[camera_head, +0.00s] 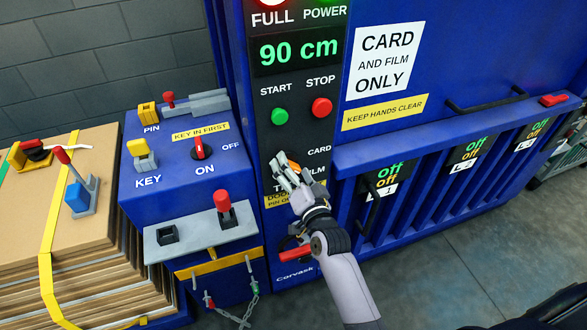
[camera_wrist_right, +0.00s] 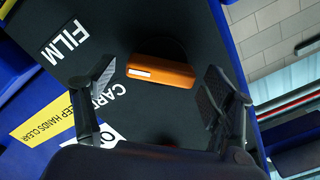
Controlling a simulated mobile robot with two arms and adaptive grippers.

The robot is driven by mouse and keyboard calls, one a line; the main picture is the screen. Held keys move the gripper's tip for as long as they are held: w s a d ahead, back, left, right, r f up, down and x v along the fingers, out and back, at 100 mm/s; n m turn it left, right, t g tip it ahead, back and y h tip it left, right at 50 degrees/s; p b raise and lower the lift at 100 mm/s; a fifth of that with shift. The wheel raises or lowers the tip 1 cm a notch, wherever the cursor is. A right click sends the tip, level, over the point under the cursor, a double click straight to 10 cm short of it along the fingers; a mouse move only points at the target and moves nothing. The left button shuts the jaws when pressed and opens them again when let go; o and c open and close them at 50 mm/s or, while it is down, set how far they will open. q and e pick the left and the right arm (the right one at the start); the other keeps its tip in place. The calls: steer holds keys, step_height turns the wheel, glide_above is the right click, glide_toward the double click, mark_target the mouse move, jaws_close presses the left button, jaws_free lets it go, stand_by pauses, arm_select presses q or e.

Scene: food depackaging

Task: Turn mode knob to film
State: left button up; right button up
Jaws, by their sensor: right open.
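The mode knob (camera_head: 294,165) is a small orange bar on the black control panel, partly hidden by my right gripper (camera_head: 287,172) in the head view. In the right wrist view the orange knob (camera_wrist_right: 165,73) lies between the two open fingers of my right gripper (camera_wrist_right: 158,79), with a visible gap on each side. A white mark is on its left end there, on the side of the labels. The CARD label (camera_head: 319,150) and the FILM label (camera_head: 314,171) are right of the knob in the head view, FILM partly covered. My left gripper is not in view.
Above the knob are a green start button (camera_head: 279,116) and a red stop button (camera_head: 321,107). A red handle (camera_head: 296,254) is below, near my right wrist. A blue key box (camera_head: 180,165) with a red switch stands left. Barred blue doors (camera_head: 430,190) are right.

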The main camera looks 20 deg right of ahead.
steer(key=shift+s, duration=0.5)
steer(key=s, duration=1.1)
steer(key=shift+d, duration=0.2)
steer(key=s+a+f+n+g+b, duration=0.1)
steer(key=s+f+n+g, duration=0.2)
steer(key=f, duration=1)
steer(key=s+a+f+n+g+y+b, duration=0.1)
steer(key=s+f+g, duration=0.3)
steer(key=f, duration=0.9)
steer(key=s+a+f+n+g+b, duration=0.15)
steer(key=s+f, duration=0.35)
steer(key=f, duration=0.8)
steer(key=s+d+f+n+g+b, duration=0.1)
steer(key=s+d+f+g, duration=0.3)
steer(key=s+f, duration=0.5)
steer(key=s+d+f+n+g+h+b, duration=0.1)
steer(key=s+d+f+n+g, duration=0.3)
steer(key=s+f, duration=0.5)
steer(key=s+d, duration=0.1)
steer(key=s, duration=0.7)
steer(key=shift+s+f+h, duration=0.2)
steer(key=shift+s+h, duration=0.1)
steer(key=shift+s, duration=0.1)
